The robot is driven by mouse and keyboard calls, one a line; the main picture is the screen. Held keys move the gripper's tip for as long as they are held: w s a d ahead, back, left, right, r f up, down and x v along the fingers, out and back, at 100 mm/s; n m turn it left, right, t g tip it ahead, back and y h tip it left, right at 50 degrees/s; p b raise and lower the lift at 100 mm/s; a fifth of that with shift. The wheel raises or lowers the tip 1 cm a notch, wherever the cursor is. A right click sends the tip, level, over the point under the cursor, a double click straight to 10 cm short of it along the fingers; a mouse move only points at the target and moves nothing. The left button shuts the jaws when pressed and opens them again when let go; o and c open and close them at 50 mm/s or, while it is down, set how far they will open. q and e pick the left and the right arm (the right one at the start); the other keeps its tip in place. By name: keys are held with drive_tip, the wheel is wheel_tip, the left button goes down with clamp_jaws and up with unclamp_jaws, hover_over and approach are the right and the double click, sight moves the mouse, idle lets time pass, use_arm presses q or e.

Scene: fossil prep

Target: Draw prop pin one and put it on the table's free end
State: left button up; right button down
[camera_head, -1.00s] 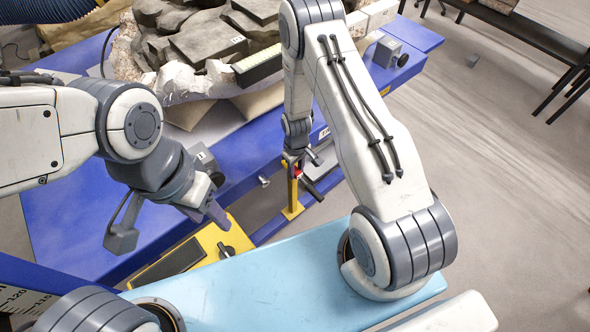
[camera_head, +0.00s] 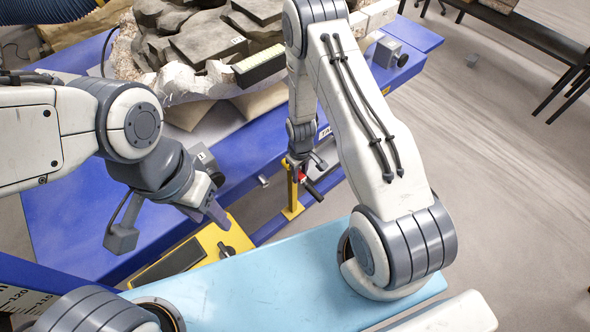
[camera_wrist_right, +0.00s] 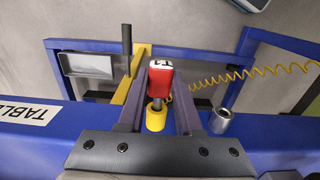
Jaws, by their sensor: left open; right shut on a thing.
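Prop pin one is a red-headed pin (camera_wrist_right: 160,76) with a white end marked "T1" in the right wrist view. My right gripper (camera_wrist_right: 160,92) has its two grey fingers on either side of the pin and is shut on it. A yellow collar (camera_wrist_right: 155,117) is just below the red head; I cannot tell how far the pin stands in it. In the head view my right gripper (camera_head: 301,166) is at the blue table's (camera_head: 262,205) front edge, with a bit of red showing. My left gripper (camera_head: 216,212) is open and empty over the yellow panel, partly hidden by its wrist.
A large fossil block (camera_head: 205,45) fills the table's back. A grey box with a knob (camera_head: 391,53) stands near the bare right end of the table (camera_head: 415,36). A yellow post (camera_head: 292,200), a grey tray (camera_wrist_right: 86,65) and a coiled yellow cord (camera_wrist_right: 240,76) are near the right gripper.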

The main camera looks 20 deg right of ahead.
drive_tip(key=shift+s+d+p, duration=0.1)
drive_tip(key=shift+s+d, duration=0.2)
drive_tip(key=shift+s, duration=0.55)
drive_tip(key=shift+s+d+p, duration=0.15)
drive_tip(key=shift+s+d, duration=0.2)
drive_tip(key=shift+s, duration=0.5)
drive_tip(key=shift+s+d+p, duration=0.1)
drive_tip(key=shift+s+d, duration=0.2)
drive_tip(key=shift+s, duration=0.55)
